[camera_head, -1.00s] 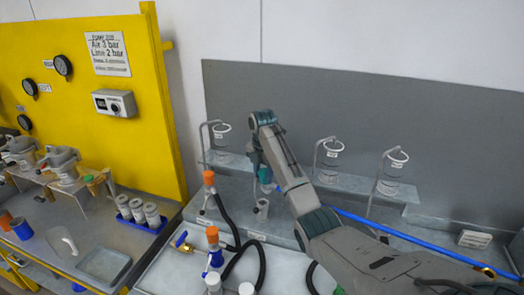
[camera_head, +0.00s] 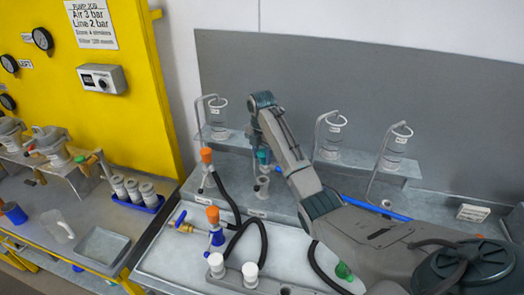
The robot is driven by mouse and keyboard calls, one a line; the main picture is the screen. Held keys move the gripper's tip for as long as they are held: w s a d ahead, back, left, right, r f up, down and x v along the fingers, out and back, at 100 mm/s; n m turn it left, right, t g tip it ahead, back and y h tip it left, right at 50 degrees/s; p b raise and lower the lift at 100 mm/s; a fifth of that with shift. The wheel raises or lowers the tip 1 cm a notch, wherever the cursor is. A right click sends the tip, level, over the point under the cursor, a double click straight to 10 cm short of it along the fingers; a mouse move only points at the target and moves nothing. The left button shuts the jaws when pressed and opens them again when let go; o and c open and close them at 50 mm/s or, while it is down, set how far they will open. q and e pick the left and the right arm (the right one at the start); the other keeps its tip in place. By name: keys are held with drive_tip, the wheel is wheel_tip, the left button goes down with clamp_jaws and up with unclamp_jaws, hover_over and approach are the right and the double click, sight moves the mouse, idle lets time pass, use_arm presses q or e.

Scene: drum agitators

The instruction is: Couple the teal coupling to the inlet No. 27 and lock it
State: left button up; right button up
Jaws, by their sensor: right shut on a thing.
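My right gripper (camera_head: 260,150) points down near the middle, its arm coming in from the right. It is shut on a small teal coupling (camera_head: 263,157), mostly hidden by the fingers. A small grey upright inlet (camera_head: 262,186) stands on the ledge just below it; I cannot tell whether the two touch. A label (camera_head: 257,213) is on the ledge front below this inlet, too small to read, so I cannot confirm No. 27. My left gripper is not in view.
Glass vessels on bent pipes (camera_head: 218,110) stand along the back shelf. A green piece (camera_head: 343,271) is below the arm. A yellow panel (camera_head: 110,140) stands at left.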

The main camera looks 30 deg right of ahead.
drive_tip(key=shift+s+r, duration=0.1)
drive_tip(key=shift+d, duration=0.15)
drive_tip(key=shift+s+a+f, duration=0.15)
drive_tip(key=shift+a+f, duration=0.1)
drive_tip(key=shift+a, duration=0.35)
drive_tip(key=shift+s+a+f, duration=0.1)
drive_tip(key=shift+a, duration=0.2)
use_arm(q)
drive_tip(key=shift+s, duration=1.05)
use_arm(e)
drive_tip(key=shift+s+a+f, duration=0.15)
drive_tip(key=shift+s+a, duration=0.05)
drive_tip(key=shift+a, duration=0.2)
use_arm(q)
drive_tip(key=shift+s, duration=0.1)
use_arm(e)
drive_tip(key=shift+f, duration=0.15)
drive_tip(key=shift+f, duration=1.05)
